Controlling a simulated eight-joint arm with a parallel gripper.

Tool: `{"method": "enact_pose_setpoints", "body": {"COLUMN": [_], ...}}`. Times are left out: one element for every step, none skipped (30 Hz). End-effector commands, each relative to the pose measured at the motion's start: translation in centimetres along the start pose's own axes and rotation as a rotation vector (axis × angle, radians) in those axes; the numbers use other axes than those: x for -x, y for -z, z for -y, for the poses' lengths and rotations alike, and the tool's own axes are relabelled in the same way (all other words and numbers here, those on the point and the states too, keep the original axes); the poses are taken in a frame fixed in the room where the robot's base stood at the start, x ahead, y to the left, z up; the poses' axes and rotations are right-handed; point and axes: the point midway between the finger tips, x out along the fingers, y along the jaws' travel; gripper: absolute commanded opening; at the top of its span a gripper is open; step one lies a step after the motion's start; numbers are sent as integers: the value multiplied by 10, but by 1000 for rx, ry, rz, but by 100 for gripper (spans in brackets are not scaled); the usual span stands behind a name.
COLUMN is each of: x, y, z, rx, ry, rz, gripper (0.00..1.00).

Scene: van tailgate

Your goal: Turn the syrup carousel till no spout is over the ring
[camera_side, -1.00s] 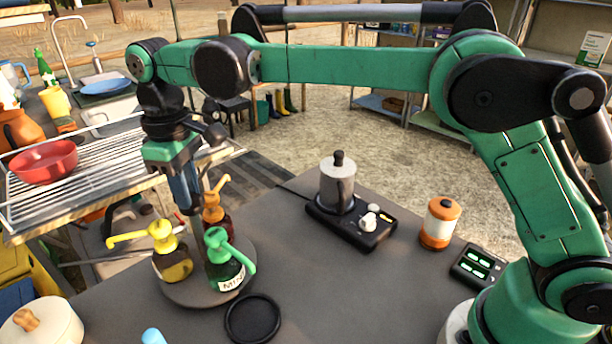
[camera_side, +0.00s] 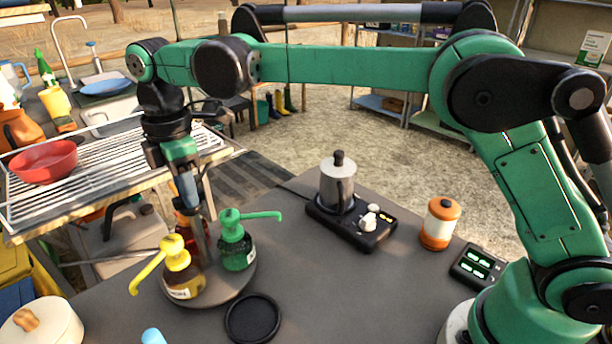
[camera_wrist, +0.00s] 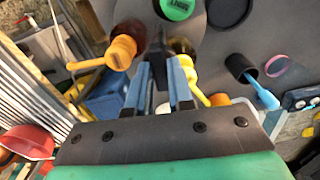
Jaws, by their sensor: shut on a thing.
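The syrup carousel (camera_side: 226,293) is a round grey turntable bearing three pump bottles. The green-pump bottle (camera_side: 236,250) stands at its right, its spout pointing right. The yellow-pump bottle (camera_side: 180,275) stands at the front left, its spout pointing left and down. The orange-pump bottle, mostly hidden behind my gripper in the side view, shows in the wrist view (camera_wrist: 122,50). The black ring (camera_side: 252,340) lies on the table in front of the carousel, with no spout seen above it. My gripper (camera_side: 203,252) points down among the bottles, shut on a dark upright part at the carousel's middle (camera_wrist: 156,45).
A hotplate with a metal pot (camera_side: 338,185), an orange-lidded jar (camera_side: 440,224) and a display box (camera_side: 476,265) stand to the right. A white lidded pot (camera_side: 40,330) is at the front left. Table between carousel and hotplate is clear.

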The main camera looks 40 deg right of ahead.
Motion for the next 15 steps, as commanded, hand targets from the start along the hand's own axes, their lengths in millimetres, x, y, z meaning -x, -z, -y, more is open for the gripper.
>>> {"method": "enact_pose_setpoints", "body": {"x": [1,1,1,1,1,1,1,1,1,1,1,1,1,1,1], "y": [1,1,1,1,1,1,1,1,1,1,1,1,1,1,1], "z": [0,0,0,0,0,0,0,0,0,0,0,0,0,0,0], "rx": [24,40,57,70,80,93,102,109,118,123,128,133,135,137,139], "ry": [-3,-3,-3,-3,-3,-3,-3,-3,-3,-3,-3,-3,-3,-3,-3], "rz": [-4,-4,-4,-4,-4,-4,-4,-4,-4,-4,-4,-4,-4,-4,-4], "gripper": [0,0,0,0,0,0,0,0,0,0,0,0,0,0,0]}}
